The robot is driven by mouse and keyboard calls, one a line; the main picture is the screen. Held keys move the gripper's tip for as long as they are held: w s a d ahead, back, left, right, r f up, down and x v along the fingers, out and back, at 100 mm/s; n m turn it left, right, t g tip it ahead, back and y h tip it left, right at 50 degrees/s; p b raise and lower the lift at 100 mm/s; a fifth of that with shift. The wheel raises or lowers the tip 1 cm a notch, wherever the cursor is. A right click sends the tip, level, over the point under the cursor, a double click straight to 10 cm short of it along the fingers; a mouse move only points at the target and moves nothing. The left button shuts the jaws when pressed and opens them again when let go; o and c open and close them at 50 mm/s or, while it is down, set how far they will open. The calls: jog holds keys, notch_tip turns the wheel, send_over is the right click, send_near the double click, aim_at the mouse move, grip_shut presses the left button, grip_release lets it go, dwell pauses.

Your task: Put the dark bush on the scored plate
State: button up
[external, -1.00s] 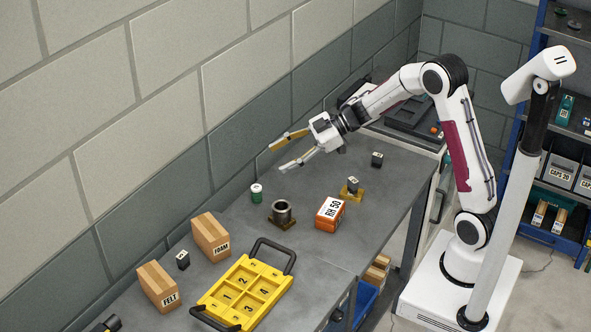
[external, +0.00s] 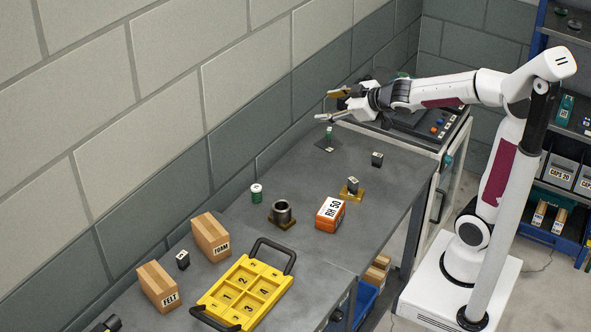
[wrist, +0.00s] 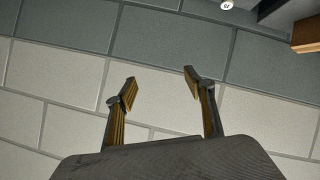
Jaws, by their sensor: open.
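The dark bush (external: 282,210) is a short, hollow, dark metal cylinder standing upright on a small brown plate in the middle of the bench in the external view. Two other small plates show: a yellow plate (external: 357,196) under a black block, and a dark grey plate (external: 322,146) with a small green piece on it. Score marks are too small to make out on any of them. My gripper (external: 328,105) is open and empty above the far end of the bench, well away from the bush. Its spread fingers also show in the wrist view (wrist: 160,90), against the wall.
An orange box (external: 330,214) stands right of the bush and a green can (external: 256,193) left of it. A yellow tray (external: 215,297), two cardboard boxes (external: 211,237) and small black blocks (external: 377,159) also stand on the bench. The block wall runs along its back.

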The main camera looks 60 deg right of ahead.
jog(key=s+a+f+m+g, duration=0.2)
jog(key=s+a+f+g, duration=0.1)
jog(key=s, duration=1.1)
jog(key=s+a+f+m+g+y, duration=0.1)
jog(key=s+a+f+g, duration=0.2)
jog(key=s, duration=1.1)
notch_tip(320, 180, down, 2)
jog(key=shift+s+a+f+m+y, duration=0.1)
jog(key=shift+s+a+m+y, duration=0.25)
jog(key=shift+a, duration=0.45)
